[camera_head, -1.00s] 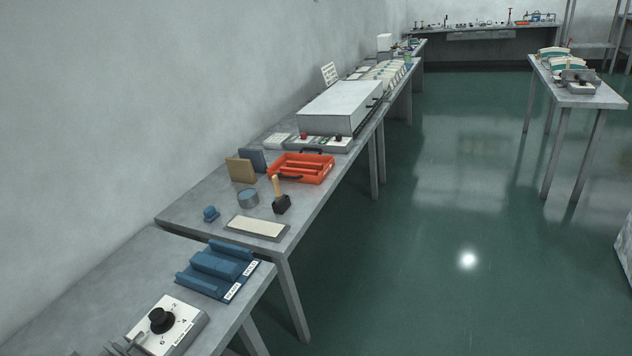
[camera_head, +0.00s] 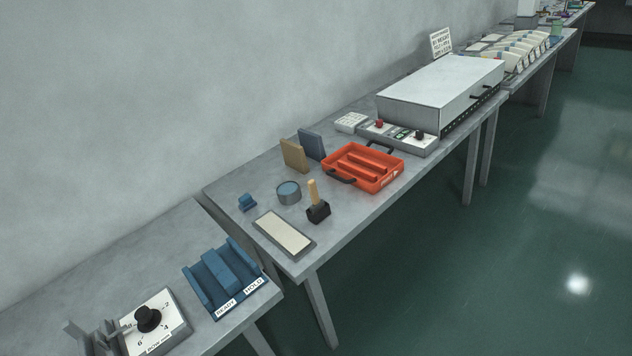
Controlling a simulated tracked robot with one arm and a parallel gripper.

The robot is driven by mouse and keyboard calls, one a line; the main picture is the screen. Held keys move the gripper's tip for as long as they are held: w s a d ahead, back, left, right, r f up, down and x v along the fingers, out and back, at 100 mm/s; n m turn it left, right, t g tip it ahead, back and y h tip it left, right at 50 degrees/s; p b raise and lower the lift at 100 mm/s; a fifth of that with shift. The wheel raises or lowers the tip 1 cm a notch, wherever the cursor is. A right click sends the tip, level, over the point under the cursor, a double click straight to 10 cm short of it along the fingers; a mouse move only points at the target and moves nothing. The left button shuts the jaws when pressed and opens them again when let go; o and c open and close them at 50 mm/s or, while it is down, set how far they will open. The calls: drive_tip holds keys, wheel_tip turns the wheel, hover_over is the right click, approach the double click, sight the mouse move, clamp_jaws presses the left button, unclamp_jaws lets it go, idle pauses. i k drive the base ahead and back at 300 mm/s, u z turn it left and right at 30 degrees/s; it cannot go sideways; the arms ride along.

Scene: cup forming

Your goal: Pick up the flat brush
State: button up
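An upright tool with a pale wooden handle (camera_head: 313,191) stands in or on a dark block (camera_head: 319,212) on the middle bench. It may be the flat brush, but at this size I cannot tell whether it has bristles. It stands between a round blue-topped pot (camera_head: 288,192) and an orange tray (camera_head: 381,180), beyond a flat cream pad with a grey edge (camera_head: 283,231).
Along the wall, the near bench (camera_head: 90,285) holds a blue rack labelled READY and HOLD (camera_head: 205,292) and a dial box (camera_head: 165,337). A large white box (camera_head: 425,95) stands farther back. Green floor (camera_head: 480,270) is open on the right.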

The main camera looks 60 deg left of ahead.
sight(317, 204)
drive_tip(key=u, duration=0.4)
drive_tip(key=i, duration=1.15)
drive_tip(key=u, duration=1.2)
drive_tip(key=i, duration=0.65)
drive_tip(key=u, duration=0.3)
drive_tip(key=k, duration=0.9)
drive_tip(key=u, duration=0.2)
drive_tip(key=i, duration=0.9)
drive_tip(key=z, duration=0.1)
